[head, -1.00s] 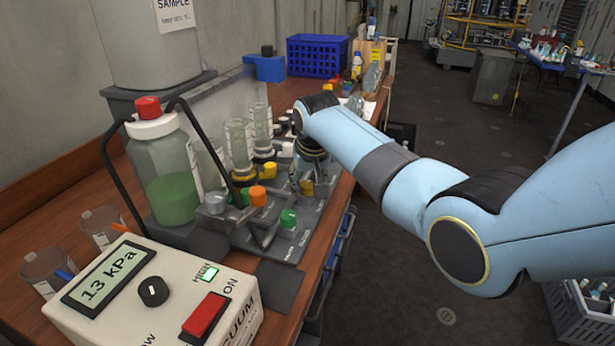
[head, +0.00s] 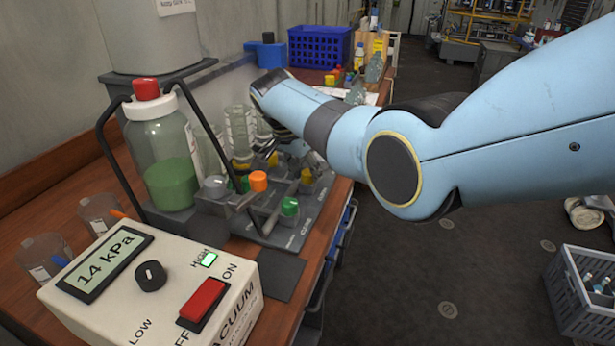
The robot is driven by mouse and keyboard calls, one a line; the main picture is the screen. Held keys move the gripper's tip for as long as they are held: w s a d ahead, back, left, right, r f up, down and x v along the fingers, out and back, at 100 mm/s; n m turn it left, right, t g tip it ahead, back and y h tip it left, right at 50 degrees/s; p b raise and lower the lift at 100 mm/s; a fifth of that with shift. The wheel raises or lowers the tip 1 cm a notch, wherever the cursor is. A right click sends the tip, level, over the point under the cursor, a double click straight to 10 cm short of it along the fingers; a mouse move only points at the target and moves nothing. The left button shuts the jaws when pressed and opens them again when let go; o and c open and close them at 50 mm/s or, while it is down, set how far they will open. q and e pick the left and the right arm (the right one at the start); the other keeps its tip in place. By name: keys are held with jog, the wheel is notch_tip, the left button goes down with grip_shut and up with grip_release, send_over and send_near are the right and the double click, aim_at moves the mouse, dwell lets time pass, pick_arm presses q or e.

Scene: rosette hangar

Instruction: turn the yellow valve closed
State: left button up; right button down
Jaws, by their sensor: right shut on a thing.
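Small valves with coloured handles stand on the grey manifold plate (head: 283,237) on the bench. A yellow valve (head: 273,160) is at the far part of the plate, close beside my right gripper (head: 287,150). The right gripper reaches down from its wrist and is shut on this yellow valve, as far as I can tell; its fingertips are small and partly hidden. Another yellow handle (head: 306,175) stands nearer, to the right. An orange handle (head: 258,181) and a green handle (head: 289,206) are in front. My left gripper is not in view.
A vacuum unit (head: 150,290) reading 14 kPa stands at the front left. Behind it are a bottle of green liquid (head: 170,180) with a red cap and a dark bent frame. A blue crate (head: 319,46) is at the back.

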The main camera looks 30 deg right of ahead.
jog(key=m+g+b, duration=0.1)
jog(key=m+b, duration=0.2)
jog(key=shift+w+f+m, duration=0.1)
jog(key=shift+m, duration=0.2)
jog(key=shift+m+g+b, duration=0.4)
jog(key=shift+m+b, duration=0.2)
jog(key=shift+b, duration=0.1)
jog(key=c, duration=1)
grip_release()
jog(key=shift+o, duration=0.2)
jog(key=v, duration=1.2)
